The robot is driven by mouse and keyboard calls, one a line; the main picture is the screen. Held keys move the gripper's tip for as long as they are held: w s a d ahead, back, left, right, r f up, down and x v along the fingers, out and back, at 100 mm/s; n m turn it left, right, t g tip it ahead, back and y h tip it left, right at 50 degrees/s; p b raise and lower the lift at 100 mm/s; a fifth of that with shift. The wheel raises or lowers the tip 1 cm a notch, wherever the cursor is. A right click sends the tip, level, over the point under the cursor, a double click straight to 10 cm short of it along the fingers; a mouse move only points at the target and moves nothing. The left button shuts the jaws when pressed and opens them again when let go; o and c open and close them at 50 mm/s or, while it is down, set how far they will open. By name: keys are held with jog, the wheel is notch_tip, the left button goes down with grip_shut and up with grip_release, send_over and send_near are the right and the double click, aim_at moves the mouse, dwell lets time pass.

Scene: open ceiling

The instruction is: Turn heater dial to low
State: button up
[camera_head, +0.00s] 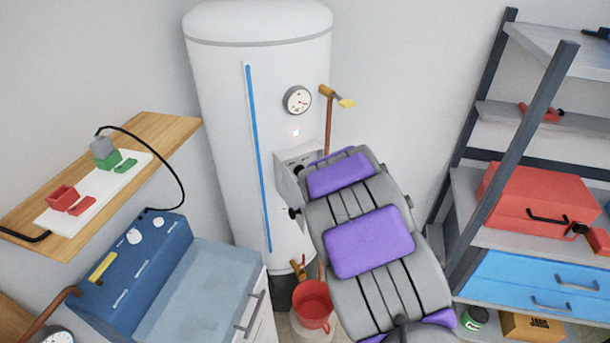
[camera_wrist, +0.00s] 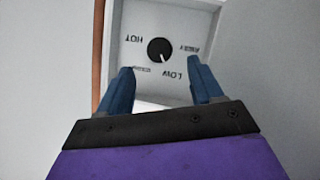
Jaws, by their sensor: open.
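The heater (camera_head: 222,110) is a tall white tank with a blue stripe, standing against the back wall. Its control box (camera_head: 283,173) is on the front, partly hidden behind my arm. In the wrist view a small black dial (camera_wrist: 159,50) sits on the box's white face, with upside-down labels around it. HOT is at its left and LOW at its lower right. The dial's white mark points down and slightly right, close to LOW. My gripper (camera_wrist: 160,66) is open, its blue fingers on either side below the dial, apparently apart from it. The head view hides it.
A round gauge (camera_head: 298,100) and a copper pipe (camera_head: 329,125) are on the heater. A red bucket (camera_head: 313,305) stands below. A blue washing unit (camera_head: 165,270) and wooden shelf (camera_head: 165,130) are left; a rack with a red toolbox (camera_head: 535,195) is right.

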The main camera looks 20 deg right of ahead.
jog(key=b+v, duration=0.4)
jog(key=v, duration=0.7)
dwell(0.6)
jog(key=s+d+f+m+g+h, duration=0.15)
jog(key=s+m+g+h, duration=0.45)
jog(key=s, duration=1)
jog(key=s+a+g+y, duration=0.2)
jog(key=s+a+g, duration=0.2)
jog(key=s, duration=0.8)
jog(key=s+a+r+g+y, duration=0.1)
jog(key=s+a+g, duration=0.4)
jog(key=s, duration=0.6)
jog(key=shift+s+r+y, duration=0.2)
jog(key=shift+s+y, duration=0.2)
jog(key=shift+y, duration=0.3)
